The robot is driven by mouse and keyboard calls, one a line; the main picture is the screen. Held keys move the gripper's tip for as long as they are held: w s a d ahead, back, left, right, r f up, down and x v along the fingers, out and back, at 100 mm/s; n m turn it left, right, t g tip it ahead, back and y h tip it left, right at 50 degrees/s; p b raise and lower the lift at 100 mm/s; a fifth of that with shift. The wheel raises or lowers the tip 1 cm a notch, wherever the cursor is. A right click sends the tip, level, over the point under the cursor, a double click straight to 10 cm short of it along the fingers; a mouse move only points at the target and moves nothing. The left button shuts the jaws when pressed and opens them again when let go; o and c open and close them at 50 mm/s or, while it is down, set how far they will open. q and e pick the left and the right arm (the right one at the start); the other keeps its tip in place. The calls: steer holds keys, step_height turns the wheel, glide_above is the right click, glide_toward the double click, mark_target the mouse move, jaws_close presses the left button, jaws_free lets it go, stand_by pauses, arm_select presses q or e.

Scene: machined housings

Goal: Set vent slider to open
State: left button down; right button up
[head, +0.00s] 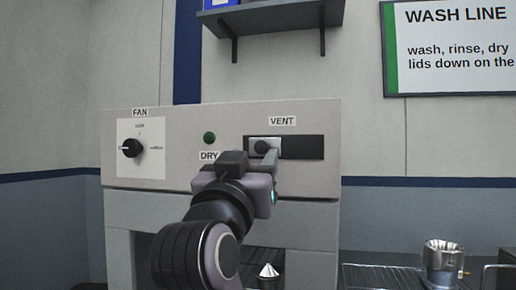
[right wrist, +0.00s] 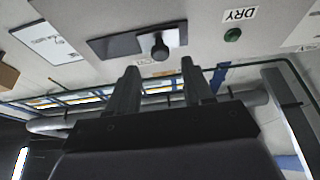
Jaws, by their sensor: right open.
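The vent slider is a bright plate with a dark round knob (head: 262,147) at the left end of a dark slot (head: 303,147) under the VENT label. In the right wrist view, which is turned over, the knob (right wrist: 159,48) and plate stand at the right end of the slot (right wrist: 115,45). My right gripper (head: 262,159) is in front of the panel, close to the slider. It also shows in the right wrist view (right wrist: 159,68), open and empty, its fingertips apart with the knob just beyond the gap. Any marks under the slot are mostly hidden. My left gripper is out of view.
A FAN dial (head: 132,147) is at the panel's left, and a green DRY button (head: 209,138) sits between dial and slot. A wall shelf (head: 275,17) hangs above. A metal cup (head: 443,262) stands at the lower right. The slot right of the knob is clear.

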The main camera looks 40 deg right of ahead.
mark_target(261, 147)
steer(key=p+x, duration=0.1)
steer(key=x, duration=0.3)
steer(key=shift+d, duration=0.1)
jaws_close()
steer(key=shift+s+d+b, duration=0.15)
steer(key=shift+s+d, duration=0.95)
steer(key=shift+s, duration=0.2)
steer(key=shift+s+d+b, duration=0.15)
steer(key=shift+s+d, duration=1)
steer(key=shift+s, duration=0.15)
steer(key=shift+c, duration=0.8)
jaws_free()
steer(key=shift+o, duration=0.8)
steer(key=shift+s, duration=0.1)
